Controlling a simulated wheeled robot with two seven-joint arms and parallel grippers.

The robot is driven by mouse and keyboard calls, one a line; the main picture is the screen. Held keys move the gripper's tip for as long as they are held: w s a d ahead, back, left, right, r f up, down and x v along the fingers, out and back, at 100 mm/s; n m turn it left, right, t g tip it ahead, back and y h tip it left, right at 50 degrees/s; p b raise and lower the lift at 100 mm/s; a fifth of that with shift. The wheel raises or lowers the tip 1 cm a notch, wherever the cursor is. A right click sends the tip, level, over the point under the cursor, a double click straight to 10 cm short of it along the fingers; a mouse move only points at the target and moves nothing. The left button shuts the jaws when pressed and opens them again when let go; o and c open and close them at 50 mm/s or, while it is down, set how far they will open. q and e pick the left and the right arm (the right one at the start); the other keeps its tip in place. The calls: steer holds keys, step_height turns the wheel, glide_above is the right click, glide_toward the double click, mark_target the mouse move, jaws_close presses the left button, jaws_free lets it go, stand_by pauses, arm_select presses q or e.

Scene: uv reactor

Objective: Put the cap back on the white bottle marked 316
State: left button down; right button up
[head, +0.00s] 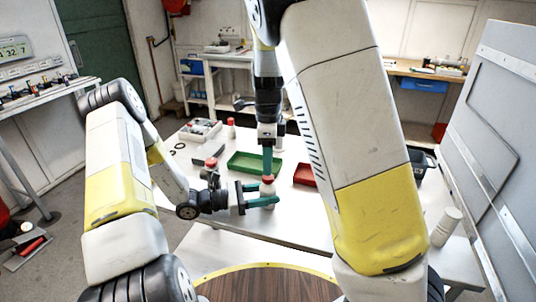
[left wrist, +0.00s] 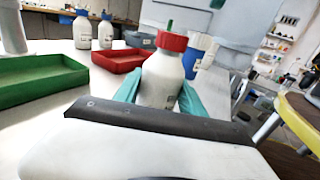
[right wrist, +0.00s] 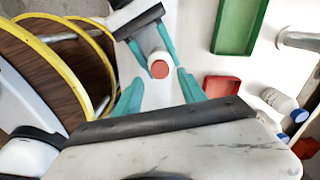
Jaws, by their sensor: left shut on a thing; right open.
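A white bottle (left wrist: 160,82) with a red cap (left wrist: 172,41) on its mouth stands between my left gripper's teal fingers in the left wrist view. A dark mark shows low on its side, too small to read. In the head view my left gripper (head: 262,194) is shut on this bottle's body. My right gripper (head: 267,160) points straight down above the red cap. In the right wrist view my right gripper (right wrist: 157,92) is open, its fingers spread on either side of the red cap (right wrist: 159,69). Whether the cap is fully seated I cannot tell.
A green tray (head: 255,163) and a red tray (head: 305,175) lie behind the bottle on the white table. Blue-capped bottles (left wrist: 82,30) stand farther back. A red-capped bottle (head: 231,128) stands near a grey rack (head: 200,130). A white bottle (head: 446,226) stands at right.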

steer(key=n, duration=0.4)
steer(key=r+n, duration=0.1)
steer(key=n, duration=0.6)
steer(key=shift+r, duration=0.25)
steer(key=n, duration=0.4)
steer(key=r+n, duration=0.1)
steer(key=n, duration=0.8)
steer(key=shift+r, duration=0.4)
steer(key=shift+f, duration=4)
